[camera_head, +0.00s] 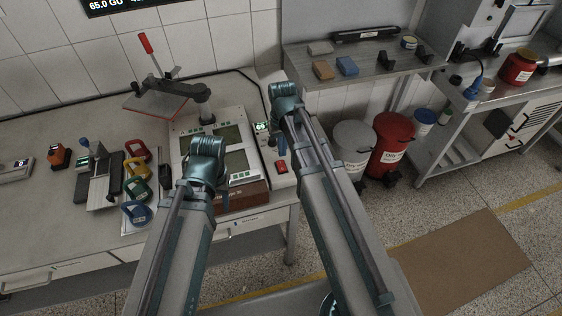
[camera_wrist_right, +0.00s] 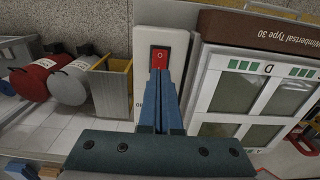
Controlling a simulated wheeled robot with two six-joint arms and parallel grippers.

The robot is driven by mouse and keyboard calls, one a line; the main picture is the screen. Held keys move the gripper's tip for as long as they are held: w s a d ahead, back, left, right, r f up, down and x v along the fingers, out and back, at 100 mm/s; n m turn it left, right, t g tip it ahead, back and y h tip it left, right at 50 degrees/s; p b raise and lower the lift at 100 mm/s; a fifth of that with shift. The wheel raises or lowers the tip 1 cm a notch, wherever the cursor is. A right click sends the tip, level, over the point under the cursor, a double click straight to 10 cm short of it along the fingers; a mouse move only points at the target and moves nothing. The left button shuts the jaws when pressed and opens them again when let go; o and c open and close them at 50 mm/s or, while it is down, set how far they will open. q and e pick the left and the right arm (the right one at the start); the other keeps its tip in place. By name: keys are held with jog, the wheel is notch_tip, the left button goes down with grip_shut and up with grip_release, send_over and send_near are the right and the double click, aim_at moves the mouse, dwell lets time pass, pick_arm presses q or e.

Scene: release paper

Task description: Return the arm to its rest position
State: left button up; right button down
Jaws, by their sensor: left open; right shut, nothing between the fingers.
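My left arm comes up from the bottom, and its gripper (camera_head: 204,172) is over the front of a white device with grey panels (camera_head: 238,162). Its fingers are mostly hidden behind its own wrist; it is open. My right arm reaches up and forward, and its gripper (camera_head: 281,146) points down above a white box with a red rocker switch (camera_head: 281,167). In the right wrist view the blue fingers (camera_wrist_right: 166,92) are shut together with nothing between them. Their tips appear just below the red switch (camera_wrist_right: 158,58) in the picture; I cannot tell if they touch the box.
A clamp stand with a red handle (camera_head: 146,42) stands behind the device. A shelf (camera_head: 360,63) with small blocks is at the upper right. A grey bin (camera_head: 353,140) and a red bin (camera_head: 393,138) stand under it.

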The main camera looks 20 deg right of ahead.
jog(key=s+a+f+n+h+b, duration=0.1)
jog(key=s+a+n, duration=0.2)
jog(key=s+a, duration=0.7)
jog(key=s, duration=0.4)
jog(key=shift+s+a+f, duration=0.2)
jog(key=shift+a, duration=0.05)
